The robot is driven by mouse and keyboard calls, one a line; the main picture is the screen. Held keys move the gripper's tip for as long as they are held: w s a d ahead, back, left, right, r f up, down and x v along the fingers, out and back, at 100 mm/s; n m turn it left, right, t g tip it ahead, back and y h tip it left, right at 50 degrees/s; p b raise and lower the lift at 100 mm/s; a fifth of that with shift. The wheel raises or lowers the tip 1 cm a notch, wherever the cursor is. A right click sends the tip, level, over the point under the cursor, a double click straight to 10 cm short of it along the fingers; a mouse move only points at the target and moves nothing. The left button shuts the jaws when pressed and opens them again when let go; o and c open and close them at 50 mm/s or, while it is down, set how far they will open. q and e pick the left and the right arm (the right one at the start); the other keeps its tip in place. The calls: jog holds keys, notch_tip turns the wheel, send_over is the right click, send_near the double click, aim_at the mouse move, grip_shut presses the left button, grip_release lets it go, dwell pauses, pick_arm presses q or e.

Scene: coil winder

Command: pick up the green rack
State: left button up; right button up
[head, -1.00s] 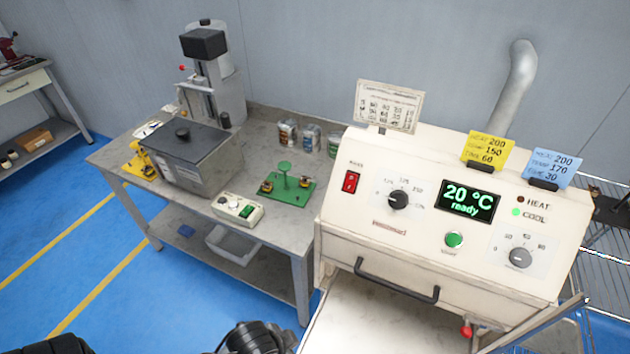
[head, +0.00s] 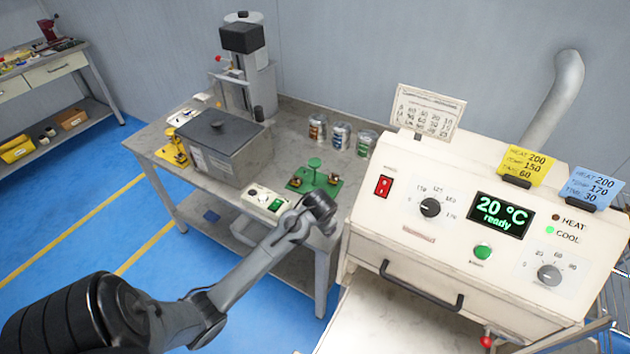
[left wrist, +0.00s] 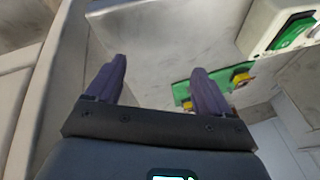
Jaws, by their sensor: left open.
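The green rack (head: 314,181) is a flat green plate with a round-topped central handle. It stands on the grey bench and carries small yellow-and-dark coil parts. My left gripper (head: 323,214) is in front of the rack, near the bench's front edge, apart from it. In the left wrist view the left gripper (left wrist: 156,78) is open with nothing between its fingers. The rack (left wrist: 182,92) shows there partly hidden behind the right-hand finger. My right gripper is not in view.
A small white control box (head: 262,200) with a green display sits left of the rack. A grey lidded box (head: 215,150) is farther left. Several cans (head: 341,136) stand behind the rack. The large cream oven (head: 400,235) rises close on the right.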

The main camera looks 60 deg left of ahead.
aim_at(314, 163)
pick_arm(q)
jog(key=w+a+r+n, duration=0.1)
jog(key=w+a+r, duration=0.1)
jog(key=a, duration=0.4)
jog(key=w+a+r+n+h+p, duration=0.1)
jog(key=w+a+r+n, duration=0.1)
jog(key=a+r, duration=0.3)
jog(key=w+a+r+n+h+p, duration=0.1)
jog(key=w+a+r, duration=0.3)
jog(key=a, duration=0.3)
jog(key=shift+w+a+n, duration=0.2)
jog(key=shift+w+n, duration=0.05)
jog(key=shift+n, duration=0.05)
jog(key=shift+b+x, duration=0.55)
jog(key=shift+x, duration=1.85)
jog(key=b+x, duration=0.1)
jog(key=x, duration=0.3)
jog(key=shift+d+f+b, duration=0.1)
jog(key=shift+d+b, duration=0.05)
jog(key=shift+b, duration=0.15)
jog(key=shift+w+f, duration=0.1)
jog(key=shift+f, duration=0.35)
grip_shut()
